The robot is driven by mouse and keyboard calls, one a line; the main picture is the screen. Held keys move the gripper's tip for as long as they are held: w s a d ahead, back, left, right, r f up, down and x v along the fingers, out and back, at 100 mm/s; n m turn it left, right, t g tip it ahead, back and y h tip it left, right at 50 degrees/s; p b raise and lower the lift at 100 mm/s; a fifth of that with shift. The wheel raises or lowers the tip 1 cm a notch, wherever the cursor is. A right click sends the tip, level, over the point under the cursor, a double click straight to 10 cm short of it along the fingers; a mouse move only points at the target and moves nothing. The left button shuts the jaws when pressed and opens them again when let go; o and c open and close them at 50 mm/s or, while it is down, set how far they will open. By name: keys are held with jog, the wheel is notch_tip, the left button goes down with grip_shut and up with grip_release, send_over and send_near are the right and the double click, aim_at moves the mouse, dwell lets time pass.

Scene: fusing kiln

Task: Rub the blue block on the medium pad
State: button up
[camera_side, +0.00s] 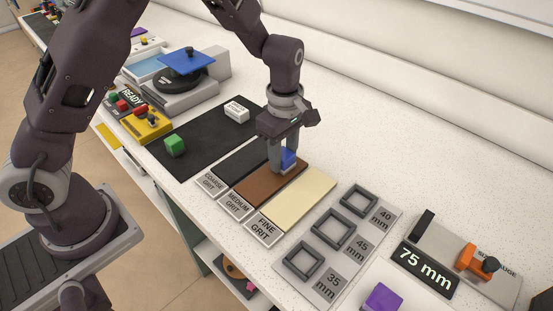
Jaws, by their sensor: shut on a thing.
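The blue block (289,158) is between the fingers of my gripper (282,165), which is shut on it. My fingers hide part of the block. The gripper points down over the far end of the brown medium pad (269,187), which has the label "MEDIUM GRIT" (235,204) at its near end. The block is low over the pad; I cannot tell whether it touches. The dark coarse pad (238,167) lies to the left and the pale fine pad (300,203) to the right.
A green block (175,146) and a white labelled block (236,111) are on the black mat (195,137). Right of the pads are a plate with square frames (334,237), a gauge reading 75 mm (426,270) and a purple block (382,298). The counter behind the pads is clear.

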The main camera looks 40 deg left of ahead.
aim_at(272, 176)
jog(key=shift+w, duration=0.45)
jog(key=shift+s, duration=4.55)
jog(key=shift+w, duration=4.55)
jog(key=shift+s, duration=2.3)
notch_tip(272, 176, up, 7)
jog(key=shift+w, duration=0.1)
